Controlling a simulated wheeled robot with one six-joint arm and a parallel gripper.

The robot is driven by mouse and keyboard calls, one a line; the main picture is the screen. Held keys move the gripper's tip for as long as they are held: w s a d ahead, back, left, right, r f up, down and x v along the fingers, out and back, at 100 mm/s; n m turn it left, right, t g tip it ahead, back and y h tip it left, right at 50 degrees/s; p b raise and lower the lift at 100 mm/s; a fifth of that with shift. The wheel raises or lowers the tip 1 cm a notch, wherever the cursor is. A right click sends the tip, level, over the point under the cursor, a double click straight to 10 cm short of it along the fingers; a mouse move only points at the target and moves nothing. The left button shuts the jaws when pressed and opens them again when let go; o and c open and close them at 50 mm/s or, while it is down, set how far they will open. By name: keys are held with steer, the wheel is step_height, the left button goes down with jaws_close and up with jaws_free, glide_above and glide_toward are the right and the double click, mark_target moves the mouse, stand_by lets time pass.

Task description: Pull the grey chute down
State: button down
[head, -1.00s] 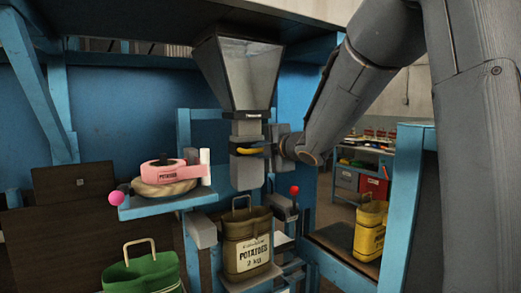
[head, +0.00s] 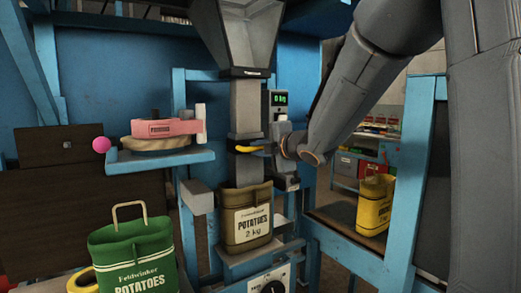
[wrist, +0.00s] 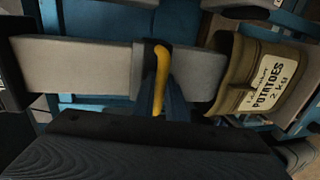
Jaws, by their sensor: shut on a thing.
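The grey chute (head: 246,105) hangs straight down from under the hopper (head: 247,35). Its lower end is at the mouth of the brown potato sack (head: 247,222); how far inside it reaches I cannot tell. A yellow handle (head: 248,149) crosses the chute's collar. My gripper (head: 271,148) comes from the right and is shut on this handle. In the wrist view the chute (wrist: 75,65) lies sideways, with the yellow handle (wrist: 161,78) between my fingers and the brown sack (wrist: 285,60) at the right.
A green sack (head: 135,255) is at lower left. A yellow sack (head: 374,205) stands right, behind a blue post. A display (head: 280,99) sits right of the chute.

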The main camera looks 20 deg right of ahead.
steer(key=shift+f, duration=0.35)
steer(key=c, duration=1.8)
jaws_free()
steer(key=shift+o, duration=0.2)
steer(key=shift+r, duration=0.1)
steer(key=shift+s+d+r, duration=0.1)
steer(key=shift+s, duration=0.1)
steer(key=v, duration=0.7)
steer(key=shift+s, duration=0.2)
